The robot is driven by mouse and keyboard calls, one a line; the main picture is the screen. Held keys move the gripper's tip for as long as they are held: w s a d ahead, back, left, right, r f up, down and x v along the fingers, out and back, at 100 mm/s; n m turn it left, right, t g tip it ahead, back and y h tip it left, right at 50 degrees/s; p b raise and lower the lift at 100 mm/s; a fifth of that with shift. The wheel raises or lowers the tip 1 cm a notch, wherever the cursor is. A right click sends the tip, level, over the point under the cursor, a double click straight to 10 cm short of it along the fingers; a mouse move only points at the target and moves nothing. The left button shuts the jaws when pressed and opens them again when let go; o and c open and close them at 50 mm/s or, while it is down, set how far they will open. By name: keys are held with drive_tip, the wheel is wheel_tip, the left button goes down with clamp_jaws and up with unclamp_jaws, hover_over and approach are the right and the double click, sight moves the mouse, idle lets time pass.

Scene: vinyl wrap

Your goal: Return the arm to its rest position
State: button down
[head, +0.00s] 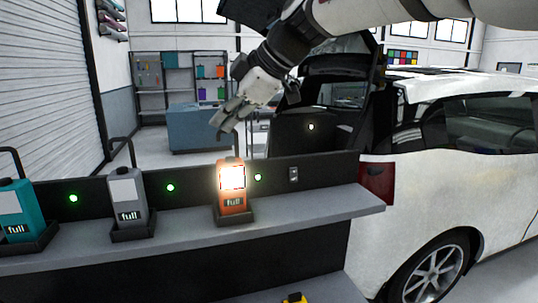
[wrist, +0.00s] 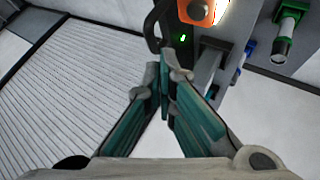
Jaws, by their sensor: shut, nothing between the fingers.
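My arm reaches in from the top right of the head view. My gripper (head: 222,124) hangs above the shelf, just over the orange device, and points down and to the left. In the wrist view my gripper (wrist: 165,75) has its teal-padded fingers together at the tips with nothing between them. The orange device (head: 234,201) stands upright in its dock with a bright lit panel and the word "full". Its orange body also shows at the top of the wrist view (wrist: 196,10), beyond the fingertips. The gripper looks apart from it.
A grey device (head: 128,200) and a teal device (head: 14,215) stand docked on the grey shelf (head: 320,208), with green lights behind. A white car (head: 450,180) is at the right. A blue workbench (head: 190,130) stands further back. Open floor lies at the left behind the shelf.

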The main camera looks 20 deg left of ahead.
drive_tip(key=shift+r, duration=0.7)
drive_tip(key=s+d+f+m+t+h, duration=0.1)
drive_tip(key=s+d+f+m+h, duration=0.2)
drive_tip(key=d, duration=0.5)
drive_tip(key=s+d+m+t, duration=0.1)
drive_tip(key=s+d+m, duration=0.1)
drive_tip(key=d+m, duration=0.45)
drive_tip(key=s+d+f+m+t+h, duration=0.1)
drive_tip(key=s+d+f+m+h, duration=0.15)
drive_tip(key=d, duration=0.75)
drive_tip(key=s+d+f+m+h, duration=0.1)
drive_tip(key=s+d+f+m, duration=0.4)
drive_tip(key=s+d, duration=0.3)
drive_tip(key=s+d+f+m+h, duration=0.2)
drive_tip(key=s+d+f+m, duration=0.4)
drive_tip(key=s+d+f, duration=0.1)
drive_tip(key=shift+s+d+m, duration=0.3)
drive_tip(key=shift+s+d, duration=0.25)
drive_tip(key=shift+d, duration=0.5)
